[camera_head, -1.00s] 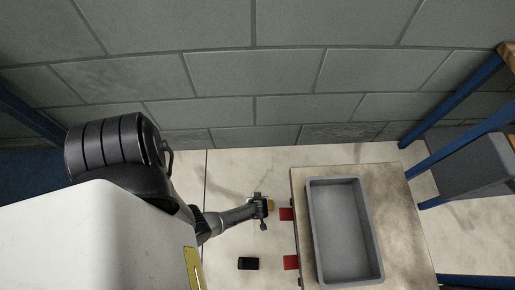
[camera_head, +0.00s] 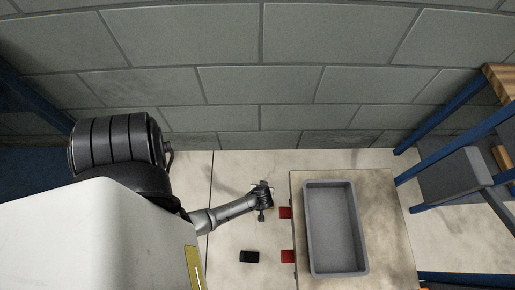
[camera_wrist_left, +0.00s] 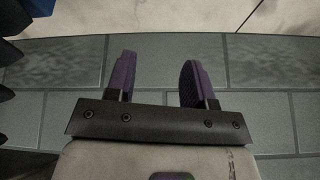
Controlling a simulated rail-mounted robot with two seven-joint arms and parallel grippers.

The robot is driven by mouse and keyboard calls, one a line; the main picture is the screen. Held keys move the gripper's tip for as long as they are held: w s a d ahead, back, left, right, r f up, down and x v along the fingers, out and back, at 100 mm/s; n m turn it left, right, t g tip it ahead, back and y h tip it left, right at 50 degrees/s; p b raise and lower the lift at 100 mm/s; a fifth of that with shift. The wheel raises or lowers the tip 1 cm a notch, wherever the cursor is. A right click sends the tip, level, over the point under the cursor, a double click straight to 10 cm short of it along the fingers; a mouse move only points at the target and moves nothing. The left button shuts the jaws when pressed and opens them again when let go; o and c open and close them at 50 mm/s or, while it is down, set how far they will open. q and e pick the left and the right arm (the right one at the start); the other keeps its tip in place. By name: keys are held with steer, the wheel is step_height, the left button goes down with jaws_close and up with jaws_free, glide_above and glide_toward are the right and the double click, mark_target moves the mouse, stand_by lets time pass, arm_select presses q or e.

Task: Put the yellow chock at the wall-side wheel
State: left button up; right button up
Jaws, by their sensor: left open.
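My left gripper (camera_head: 262,200) is low over the floor, left of the cart (camera_head: 392,240) and level with its wall-side red part (camera_head: 285,212). In the left wrist view its two purple fingers (camera_wrist_left: 158,80) stand apart with nothing between them. I cannot clearly make out the yellow chock now; the gripper may cover it. The cart's wheels are hidden under its top. A second red part (camera_head: 287,256) sticks out at the same left edge, farther from the wall. My right gripper is not in view.
A grey tray (camera_head: 308,240) lies on the cart top. A small black object (camera_head: 249,257) lies on the floor left of the cart. The block wall (camera_head: 290,85) runs behind. A blue-legged rack (camera_head: 445,112) with a grey bin (camera_head: 455,175) stands at right.

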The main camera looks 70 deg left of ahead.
arm_select(q)
step_height(320, 180, up, 8)
steer(key=r+m, duration=0.1)
steer(key=m, duration=0.2)
steer(key=s+d+r+m+h, duration=0.1)
steer(key=d+r+m, duration=0.2)
steer(key=r, duration=0.3)
steer(key=s+d+r+m+t+h, duration=0.1)
steer(key=s+d+r+m+h, duration=0.1)
steer(key=r, duration=0.4)
steer(key=s+d+r+m+h, duration=0.2)
steer(key=d+r+m, duration=0.2)
steer(key=r+m, duration=0.2)
steer(key=shift+d+r+t, duration=0.25)
steer(key=shift+r+t, duration=0.1)
steer(key=shift+t, duration=0.05)
steer(key=shift+s+r, duration=0.1)
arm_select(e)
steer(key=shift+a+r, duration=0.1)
arm_select(q)
step_height(320, 180, up, 63)
steer(key=p, duration=6.3)
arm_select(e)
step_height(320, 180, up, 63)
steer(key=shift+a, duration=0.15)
arm_select(q)
steer(key=shift+a, duration=0.1)
